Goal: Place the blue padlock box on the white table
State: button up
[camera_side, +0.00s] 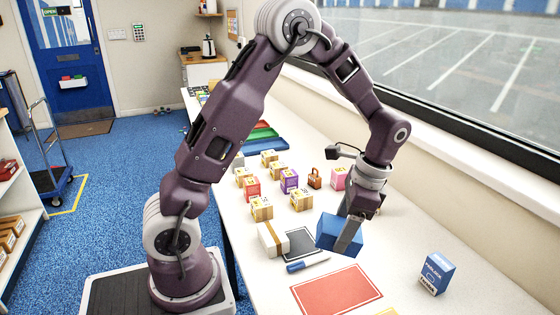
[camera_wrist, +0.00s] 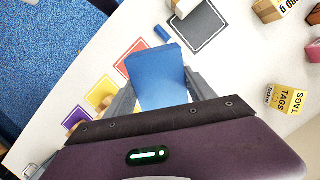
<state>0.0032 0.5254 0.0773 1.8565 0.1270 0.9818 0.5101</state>
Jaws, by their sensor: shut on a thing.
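My gripper (camera_side: 349,236) is shut on a plain-looking blue box (camera_side: 326,231), at or just above the white table (camera_side: 225,215); I cannot tell if it touches. In the wrist view the blue box (camera_wrist: 157,72) sits between the two fingers, with no lettering visible on its faces. Another blue box with white lettering that reads like PADLOCK (camera_side: 437,273) stands upright on the table at the right, apart from my gripper.
A black mat (camera_side: 300,243), a red mat (camera_side: 335,290) and a blue marker-like stick (camera_side: 308,262) lie near the held box. A white box with a tan band (camera_side: 271,239) is to the left. Several small boxes stand farther back. The table around the lettered box is clear.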

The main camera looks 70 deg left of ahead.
jog(key=w+a+f+m+g+y, duration=0.1)
jog(key=a+f+m+g+y, duration=0.15)
jog(key=a+m+y, duration=0.6)
jog(key=w+a+r+m+t+y, duration=0.4)
jog(key=w+a+r+t+y, duration=0.15)
jog(key=w+y, duration=0.25)
jog(key=shift+n, duration=0.25)
jog(key=f, duration=1.4)
jog(key=shift+s+a+f, duration=0.25)
jog(key=shift+a+f, duration=0.1)
jog(key=shift+f, duration=0.1)
jog(key=o, duration=1.8)
jog(key=shift+c, duration=0.2)
